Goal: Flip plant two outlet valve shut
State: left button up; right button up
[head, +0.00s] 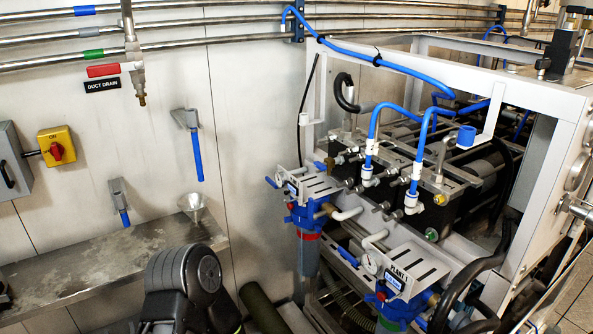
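A white-framed watermaker unit (545,95) fills the right half of the head view. On its front are two blue filter housings. The farther one (308,215) has a small blue lever (272,182) at its upper left. The nearer one (397,305) sits below a plate labelled "PLANT" (398,276); its number is too small to read surely. A blue lever (348,257) lies at that plate's left. I cannot tell which lever is the plant two outlet valve or its exact setting. A black arm link of mine shows at lower centre-left. Neither gripper is in view.
A steel shelf (90,265) runs along the wall at left. Blue hoses (390,65) arch over the unit. Black hoses crowd the lower right.

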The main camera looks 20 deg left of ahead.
aim_at(268, 179)
jog(key=u, duration=1.8)
jog(key=i+l+u, duration=0.1)
jog(key=i, duration=0.25)
